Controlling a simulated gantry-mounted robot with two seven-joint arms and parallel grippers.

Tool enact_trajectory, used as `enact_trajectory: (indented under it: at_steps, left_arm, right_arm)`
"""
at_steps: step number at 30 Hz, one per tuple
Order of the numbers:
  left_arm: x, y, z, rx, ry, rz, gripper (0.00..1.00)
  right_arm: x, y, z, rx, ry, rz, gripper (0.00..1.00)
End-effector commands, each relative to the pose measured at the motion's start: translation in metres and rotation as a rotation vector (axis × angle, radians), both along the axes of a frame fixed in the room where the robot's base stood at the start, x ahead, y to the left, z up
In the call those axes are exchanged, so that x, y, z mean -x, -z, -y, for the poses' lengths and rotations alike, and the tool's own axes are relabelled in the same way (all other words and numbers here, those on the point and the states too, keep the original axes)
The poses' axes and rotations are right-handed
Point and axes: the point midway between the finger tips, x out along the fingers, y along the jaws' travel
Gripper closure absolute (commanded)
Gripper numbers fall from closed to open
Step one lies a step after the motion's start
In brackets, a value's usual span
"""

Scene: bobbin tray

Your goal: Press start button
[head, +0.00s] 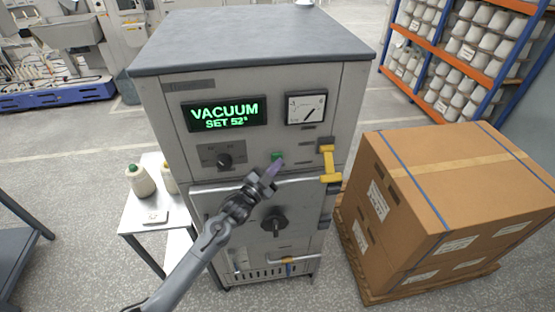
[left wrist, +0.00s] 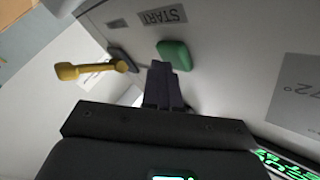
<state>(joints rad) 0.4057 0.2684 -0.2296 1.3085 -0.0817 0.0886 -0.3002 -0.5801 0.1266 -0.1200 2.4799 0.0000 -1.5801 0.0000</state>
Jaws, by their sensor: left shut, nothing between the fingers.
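The green start button (head: 277,156) is on the front panel of the grey machine (head: 165,115), below the gauge. In the left wrist view the green button (left wrist: 174,55) sits beside a label reading START (left wrist: 162,16). My left gripper (head: 273,168) is shut and empty, with its fingertips just below the button in the head view. In the left wrist view the shut fingertips (left wrist: 162,70) are close to the button's edge. I cannot tell whether they touch it. My right gripper is not in view.
A yellow handle (head: 328,165) sticks out right of the button and also shows in the left wrist view (left wrist: 92,69). A dark knob (head: 224,160) and a display (head: 224,114) are on the panel. Cardboard boxes (head: 470,165) stand on a pallet at the right.

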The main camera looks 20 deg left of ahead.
Motion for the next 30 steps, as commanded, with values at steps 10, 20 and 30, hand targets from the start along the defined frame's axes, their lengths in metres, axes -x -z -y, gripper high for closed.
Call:
enact_trajectory:
  at_steps: [10,20,30]
  left_arm:
    - [0.013,-0.001,0.007,0.000,0.000,-0.001,1.00]
    - [0.014,0.000,0.008,0.000,0.000,0.000,1.00]
    - [0.030,-0.003,0.018,0.001,0.001,-0.001,1.00]
  right_arm:
    - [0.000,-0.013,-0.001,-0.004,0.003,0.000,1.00]
    - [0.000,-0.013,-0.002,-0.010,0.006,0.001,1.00]
    - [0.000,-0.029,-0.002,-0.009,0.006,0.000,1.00]
